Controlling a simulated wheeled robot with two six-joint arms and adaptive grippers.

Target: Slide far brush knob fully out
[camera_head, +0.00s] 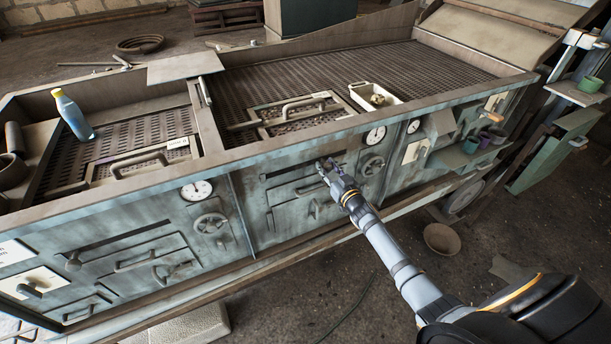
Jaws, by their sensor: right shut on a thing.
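My right gripper (326,167) reaches in from the lower right and is at the teal front panel (250,185) of the long machine. Its fingers are shut at the right part of a dark horizontal slot (290,172) in the far section of the panel. The far brush knob is hidden between the fingers, so its shape and how far it stands out cannot be told. A similar small knob (73,262) shows by the slot in the nearer section at left. My left gripper is not in view.
Dial gauges (196,190) and a handwheel (211,223) sit on the panel beside the slots. A blue bottle (73,115) and a cream tray (375,97) stand on top. A bowl (441,238) lies on the floor at right. The floor before the panel is mostly open.

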